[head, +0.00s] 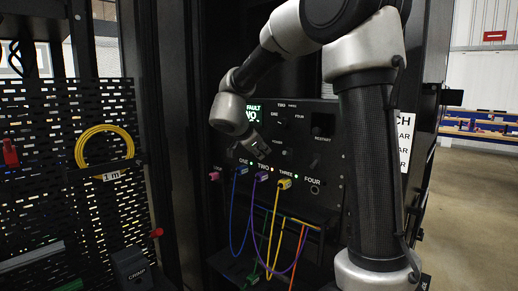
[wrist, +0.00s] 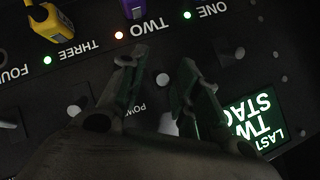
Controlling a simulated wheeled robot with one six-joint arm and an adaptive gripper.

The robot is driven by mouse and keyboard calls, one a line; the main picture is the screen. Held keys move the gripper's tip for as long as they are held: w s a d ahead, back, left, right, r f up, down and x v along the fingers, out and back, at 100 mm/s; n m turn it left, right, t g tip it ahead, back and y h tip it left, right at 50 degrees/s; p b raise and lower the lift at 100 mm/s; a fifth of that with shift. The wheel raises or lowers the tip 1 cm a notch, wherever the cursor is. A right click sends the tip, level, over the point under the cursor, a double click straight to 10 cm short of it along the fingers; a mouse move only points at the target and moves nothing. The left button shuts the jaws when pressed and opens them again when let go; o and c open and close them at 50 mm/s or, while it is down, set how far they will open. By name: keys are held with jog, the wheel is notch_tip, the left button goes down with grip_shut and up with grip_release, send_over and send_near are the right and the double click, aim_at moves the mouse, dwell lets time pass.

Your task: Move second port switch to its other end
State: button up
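The black rack panel (head: 318,160) has ports labelled ONE, TWO, THREE and FOUR. The wrist view shows the panel upside down. The small round switch that seems to belong to port TWO (wrist: 163,78) lies in the gap between my fingertips, below the TWO label (wrist: 150,27). I cannot tell which way it is tilted or whether a finger touches it.
Blue, purple and yellow cables (head: 278,184) are plugged in and hang below the ports. A lit green screen (wrist: 258,125) is close beside my right finger in the wrist view. A perforated board with a coiled yellow cable (head: 79,147) stands left. Open floor lies right.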

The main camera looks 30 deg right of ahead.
jog(key=v, duration=1.2)
jog(key=shift+w, duration=0.1)
